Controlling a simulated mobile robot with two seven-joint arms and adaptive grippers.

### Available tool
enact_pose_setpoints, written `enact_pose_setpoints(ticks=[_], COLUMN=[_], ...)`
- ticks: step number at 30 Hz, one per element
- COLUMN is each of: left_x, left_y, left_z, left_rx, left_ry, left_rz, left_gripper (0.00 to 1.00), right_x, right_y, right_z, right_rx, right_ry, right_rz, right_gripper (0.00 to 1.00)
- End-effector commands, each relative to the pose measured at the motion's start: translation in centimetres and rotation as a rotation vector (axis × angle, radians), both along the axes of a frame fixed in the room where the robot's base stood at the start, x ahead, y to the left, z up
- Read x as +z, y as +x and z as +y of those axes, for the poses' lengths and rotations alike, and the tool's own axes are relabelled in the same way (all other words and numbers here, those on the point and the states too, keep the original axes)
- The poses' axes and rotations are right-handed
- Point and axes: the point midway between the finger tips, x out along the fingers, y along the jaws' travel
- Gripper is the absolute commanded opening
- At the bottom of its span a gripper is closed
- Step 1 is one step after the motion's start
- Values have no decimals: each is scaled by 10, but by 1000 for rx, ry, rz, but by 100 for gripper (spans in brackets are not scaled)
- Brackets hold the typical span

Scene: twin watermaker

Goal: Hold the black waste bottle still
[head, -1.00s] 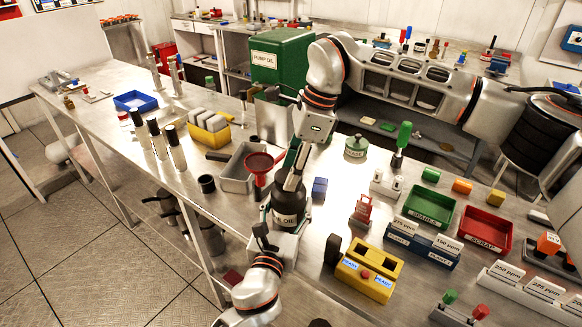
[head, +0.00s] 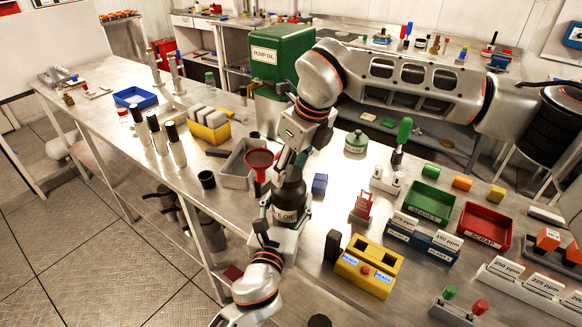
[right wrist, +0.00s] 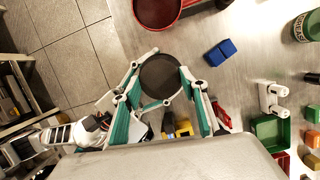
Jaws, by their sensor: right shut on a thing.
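The black waste bottle (head: 289,188) stands upright near the front edge of the bench, with a pale label partly reading "OIL". My left gripper (head: 285,216) comes from the front edge, with a finger on each side of the bottle's lower body, apparently closed on it. My right gripper (head: 289,162) is above the bottle, pointing down. In the right wrist view its green-padded fingers (right wrist: 157,88) are shut on a round black cap (right wrist: 160,76). Whether the cap is clear of the bottle's neck cannot be told. My left gripper also shows in the right wrist view (right wrist: 108,125), partly hidden.
A red funnel (head: 259,158) stands close left of the bottle, by a grey tray (head: 233,176). A blue block (head: 319,183) and a red stand (head: 362,206) are to the right. A yellow box (head: 368,268) with a dark object beside it is in front right.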

Motion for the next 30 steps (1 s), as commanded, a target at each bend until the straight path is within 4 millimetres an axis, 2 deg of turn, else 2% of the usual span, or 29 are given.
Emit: enact_pose_setpoints(ticks=[14, 20, 30], left_x=[0, 0, 0], left_y=[0, 0, 0], left_z=[1, 1, 1], left_rx=[1, 1, 1], left_ry=[0, 0, 1], left_rz=[1, 1, 1], left_gripper=[0, 0, 0], right_x=[1, 1, -1], right_y=[-2, -1, 3], right_z=[6, 9, 12], right_rx=[-832, -1298, -2188], right_ry=[0, 1, 2], right_rz=[-6, -7, -7], right_gripper=[37, 37, 37])
